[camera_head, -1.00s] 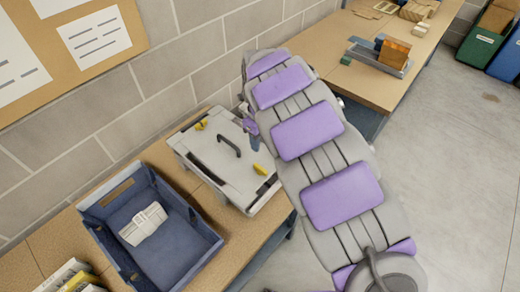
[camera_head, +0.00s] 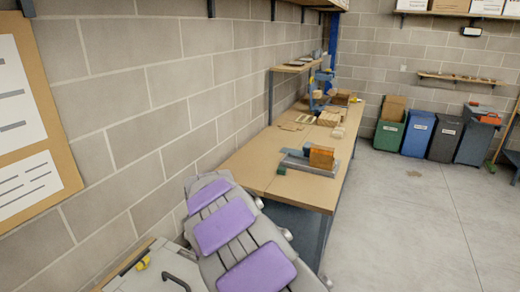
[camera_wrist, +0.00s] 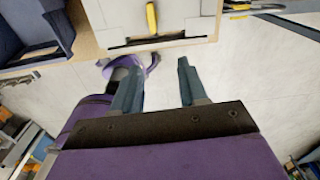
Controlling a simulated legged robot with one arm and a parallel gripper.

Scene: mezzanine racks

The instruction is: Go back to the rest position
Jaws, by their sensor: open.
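My gripper (camera_wrist: 157,92) shows in the wrist view with its two grey-blue fingers spread apart and nothing between them. Beyond the fingertips are the pale floor and, at the top, a light grey case (camera_wrist: 150,22) with a yellow latch. The case also shows at the bottom left of the head view (camera_head: 150,272), mostly cut off. In the head view my arm with purple pads reaches in from the bottom, and my gripper is out of sight there.
A wooden workbench (camera_head: 245,165) runs along the block wall, bearing a grey fixture with an orange block (camera_head: 321,157). Green (camera_head: 389,135) and blue (camera_head: 418,133) bins stand at the back. Open floor (camera_head: 410,220) lies to the right. A blue tray (camera_wrist: 25,35) is at the wrist view's upper left.

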